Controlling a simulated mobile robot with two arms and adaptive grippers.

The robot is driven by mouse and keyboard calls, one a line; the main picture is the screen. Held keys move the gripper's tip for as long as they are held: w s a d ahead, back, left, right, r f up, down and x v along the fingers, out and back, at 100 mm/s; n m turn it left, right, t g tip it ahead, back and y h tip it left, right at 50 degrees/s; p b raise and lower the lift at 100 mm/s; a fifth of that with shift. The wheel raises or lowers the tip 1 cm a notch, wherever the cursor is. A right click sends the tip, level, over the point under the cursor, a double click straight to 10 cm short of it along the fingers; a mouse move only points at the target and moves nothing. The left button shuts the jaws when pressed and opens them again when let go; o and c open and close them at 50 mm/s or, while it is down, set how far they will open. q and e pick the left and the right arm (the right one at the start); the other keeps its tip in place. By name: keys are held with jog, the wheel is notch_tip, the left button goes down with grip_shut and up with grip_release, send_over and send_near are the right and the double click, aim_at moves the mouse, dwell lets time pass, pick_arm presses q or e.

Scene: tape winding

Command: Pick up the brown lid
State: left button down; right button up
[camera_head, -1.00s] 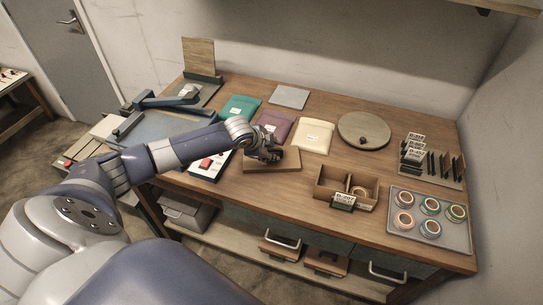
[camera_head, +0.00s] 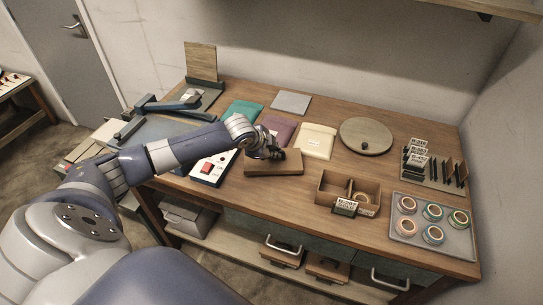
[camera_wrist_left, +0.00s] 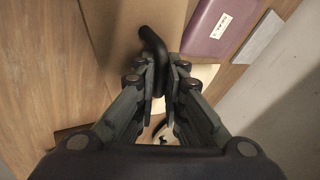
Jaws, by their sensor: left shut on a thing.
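The brown lid (camera_head: 285,168) is a flat rectangular board at the front middle of the workbench. My left gripper (camera_head: 272,155) is over its upper side. In the left wrist view, a black curved handle (camera_wrist_left: 151,40) rises from the tan lid surface (camera_wrist_left: 115,20). My left gripper (camera_wrist_left: 160,85) is shut on this handle between its fingers. The head view does not clearly show whether the lid is raised or resting. The fingers hide part of the handle. My right gripper is in neither view.
The purple pouch (camera_head: 281,130) and cream pouch (camera_head: 317,138) lie behind the lid. A red-switch panel (camera_head: 205,172) is to the left. A divided wooden box (camera_head: 333,188) stands to the right, beyond bare tabletop. The round disc (camera_head: 366,133) is farther right.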

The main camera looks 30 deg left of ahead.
pick_arm(q)
jog(key=shift+r+b, duration=0.35)
jog(key=shift+r, duration=0.4)
jog(key=s+d+r+b, duration=0.1)
jog(key=s+d, duration=0.3)
jog(key=s, duration=0.2)
jog(key=s+d+b, duration=0.2)
jog(key=s+d, duration=0.2)
jog(key=s, duration=0.3)
jog(key=shift+s+d+r, duration=0.25)
jog(key=shift+d+r, duration=0.15)
